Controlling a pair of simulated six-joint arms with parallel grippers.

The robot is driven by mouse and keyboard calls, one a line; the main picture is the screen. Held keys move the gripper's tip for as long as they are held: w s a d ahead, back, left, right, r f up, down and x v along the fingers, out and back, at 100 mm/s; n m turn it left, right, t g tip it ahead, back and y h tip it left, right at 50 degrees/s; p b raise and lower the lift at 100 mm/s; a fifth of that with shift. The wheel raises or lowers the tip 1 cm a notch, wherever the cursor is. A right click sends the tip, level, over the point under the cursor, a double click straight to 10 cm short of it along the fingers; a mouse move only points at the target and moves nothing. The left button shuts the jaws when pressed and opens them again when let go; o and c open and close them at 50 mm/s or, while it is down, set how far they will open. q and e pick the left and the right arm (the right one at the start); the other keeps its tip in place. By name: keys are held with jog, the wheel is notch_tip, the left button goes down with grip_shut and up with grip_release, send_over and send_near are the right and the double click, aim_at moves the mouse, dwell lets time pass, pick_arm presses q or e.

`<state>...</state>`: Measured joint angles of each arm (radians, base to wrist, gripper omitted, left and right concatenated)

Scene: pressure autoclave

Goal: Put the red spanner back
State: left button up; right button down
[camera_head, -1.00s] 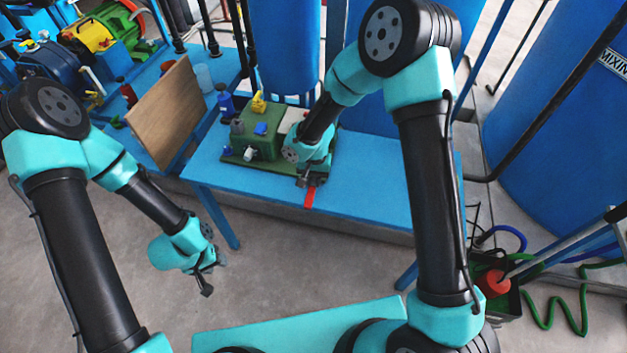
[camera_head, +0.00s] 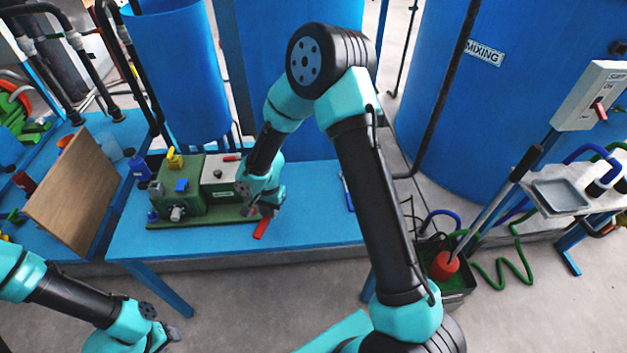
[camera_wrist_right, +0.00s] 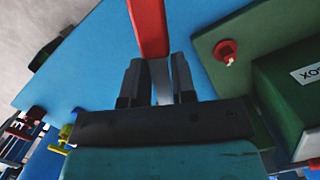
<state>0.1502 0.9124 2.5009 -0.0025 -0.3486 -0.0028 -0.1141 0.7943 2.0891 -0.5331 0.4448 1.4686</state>
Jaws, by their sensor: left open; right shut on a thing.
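The red spanner (camera_head: 261,228) shows at the front of the blue table, just below my right gripper (camera_head: 253,210). In the right wrist view the red spanner (camera_wrist_right: 149,28) sticks out beyond the fingertips, and its grey part lies between the fingers. My right gripper (camera_wrist_right: 158,85) is shut on it, over the table beside the front edge of the green base plate. I cannot tell whether the spanner touches the table. My left gripper (camera_head: 166,336) is at the lower left, over the floor, away from the table, open and empty.
The green machine (camera_head: 183,190) with its white panel stands on the blue table (camera_head: 318,215). A brown board (camera_head: 72,195) leans at the left. The table right of my right gripper is mostly clear, with a thin blue-white item (camera_head: 347,192). A grey tray (camera_head: 560,194) is far right.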

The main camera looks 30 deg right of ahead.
jog(key=d+m, duration=0.4)
jog(key=s+d+m+t, duration=0.1)
jog(key=d+m, duration=0.3)
jog(key=d, duration=0.1)
jog(key=s+d+m, duration=0.1)
jog(key=d+m, duration=0.2)
jog(key=d, duration=0.2)
jog(key=shift+s+d+m+t, duration=0.1)
jog(key=shift+s+m+t, duration=0.05)
jog(key=shift+m+t, duration=0.25)
jog(key=shift+s+d+r+m, duration=0.1)
jog(key=shift+s+d+m, duration=0.1)
jog(key=shift+d+m, duration=0.45)
jog(key=shift+w, duration=0.1)
send_over(316, 178)
jog(key=shift+s+f, duration=0.45)
jog(key=shift+f, duration=0.3)
jog(key=shift+w+d, duration=0.25)
jog(key=shift+w, duration=0.05)
jog(key=shift+f, duration=1.75)
jog(key=shift+f, duration=0.65)
